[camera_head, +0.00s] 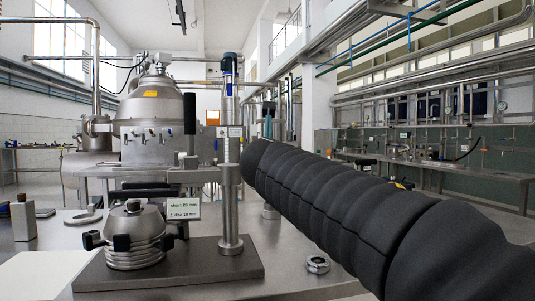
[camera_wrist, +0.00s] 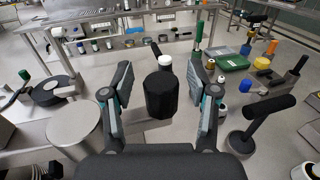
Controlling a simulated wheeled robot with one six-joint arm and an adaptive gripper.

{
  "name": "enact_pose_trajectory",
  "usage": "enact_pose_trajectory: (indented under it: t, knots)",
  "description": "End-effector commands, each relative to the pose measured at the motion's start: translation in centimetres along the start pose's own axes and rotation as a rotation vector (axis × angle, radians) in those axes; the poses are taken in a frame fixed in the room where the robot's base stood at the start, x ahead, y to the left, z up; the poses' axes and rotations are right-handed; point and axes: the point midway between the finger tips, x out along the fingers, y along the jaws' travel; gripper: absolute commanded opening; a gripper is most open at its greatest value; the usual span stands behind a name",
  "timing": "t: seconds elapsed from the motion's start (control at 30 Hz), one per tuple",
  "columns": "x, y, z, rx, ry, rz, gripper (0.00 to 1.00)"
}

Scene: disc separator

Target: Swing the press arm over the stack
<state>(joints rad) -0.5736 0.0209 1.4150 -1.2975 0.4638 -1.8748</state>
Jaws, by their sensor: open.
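The disc stack (camera_head: 133,255) stands on a dark base plate (camera_head: 190,270), with a conical metal top and black clamps around it. Beside it rises the press post (camera_head: 229,215). The press arm (camera_head: 200,175) reaches left from the post and appears at least partly above the stack. An upright black grip (camera_head: 189,114) stands above the arm. In the wrist view my gripper (camera_wrist: 161,80) is open. My gripper is not visible in the head view.
A label card (camera_head: 185,209) hangs by the stack. A loose nut (camera_head: 317,264) lies on the bench to the right. In the wrist view a green tray (camera_wrist: 225,58) and a black T-shaped handle (camera_wrist: 262,112) are to the right. My dark arm hides much of the bench.

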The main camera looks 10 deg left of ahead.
Motion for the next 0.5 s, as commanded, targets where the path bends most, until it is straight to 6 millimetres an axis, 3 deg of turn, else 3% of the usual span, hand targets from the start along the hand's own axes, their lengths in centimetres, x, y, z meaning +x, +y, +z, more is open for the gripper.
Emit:
enact_pose_trajectory:
  t: [0.23, 0.5]
  knots:
    - [-1.5, 0.1, 0.0, -0.001, 0.000, 0.001, 0.59]
    - [-6.7, 0.1, 0.1, 0.000, -0.002, 0.004, 0.59]
